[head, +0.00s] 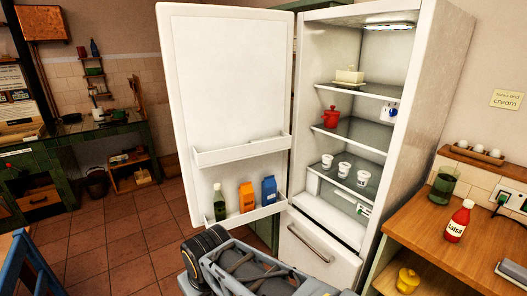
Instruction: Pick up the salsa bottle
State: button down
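The salsa bottle (458,222) is red with a white cap and a label reading "salsa". It stands upright on the wooden counter (485,250) at the right of the head view. Part of my arm shows at the bottom centre, in front of the open fridge and left of the counter. I cannot make out my gripper's fingertips. Nothing covers the bottle.
A dark green container (442,186) stands just behind the bottle. The fridge door (225,90) is swung open to the left, with a bottle and cartons in its lower shelf. A yellow pot (408,280) sits below the counter top. Tiled floor (110,235) is clear at left.

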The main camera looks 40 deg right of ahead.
aim_at(459, 222)
jog(key=z, duration=2.3)
